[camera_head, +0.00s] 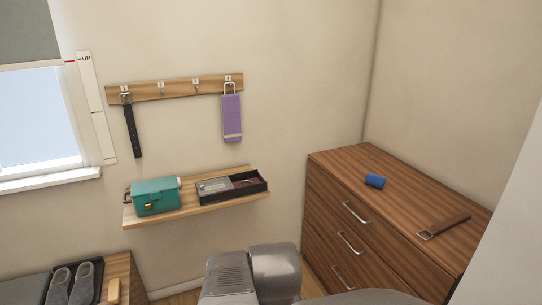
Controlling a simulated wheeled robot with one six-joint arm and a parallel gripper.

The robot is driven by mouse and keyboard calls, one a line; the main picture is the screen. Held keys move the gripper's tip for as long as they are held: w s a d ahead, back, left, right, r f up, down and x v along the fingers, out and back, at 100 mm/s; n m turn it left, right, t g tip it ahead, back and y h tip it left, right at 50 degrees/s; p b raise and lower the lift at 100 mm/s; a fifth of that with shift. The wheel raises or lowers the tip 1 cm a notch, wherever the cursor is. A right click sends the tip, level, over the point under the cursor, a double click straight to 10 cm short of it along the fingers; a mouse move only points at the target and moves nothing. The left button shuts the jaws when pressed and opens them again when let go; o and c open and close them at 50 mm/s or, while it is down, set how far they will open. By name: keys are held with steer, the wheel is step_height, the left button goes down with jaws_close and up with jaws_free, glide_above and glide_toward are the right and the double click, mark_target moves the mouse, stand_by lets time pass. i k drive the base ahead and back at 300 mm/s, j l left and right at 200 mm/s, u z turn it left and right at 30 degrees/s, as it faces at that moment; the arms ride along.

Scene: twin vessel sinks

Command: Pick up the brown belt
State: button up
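The brown belt (446,225) lies on top of the wooden dresser (400,195) at the right, near its front edge. It shows as a short, flat brown strap with a metal buckle at its left end. Nothing covers it. My gripper is not in view; grey parts of my own arm show at the bottom middle, apart from the belt in the picture.
A blue roll (375,181) lies farther back on the dresser. A black belt (133,132) and a purple strap (231,118) hang from the hook rail (178,89). A shelf (215,207) holds a green bag (155,195) and a black tray (232,187). The dresser top is otherwise clear.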

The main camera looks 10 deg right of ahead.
mark_target(435, 229)
steer(key=z, duration=1.75)
steer(key=i+j+z, duration=0.1)
steer(key=i+j, duration=0.2)
steer(key=i, duration=0.25)
steer(key=i+j, duration=0.35)
steer(key=i, duration=0.15)
steer(key=i+j+z, duration=0.15)
steer(key=i+j, duration=0.2)
steer(key=i, duration=0.15)
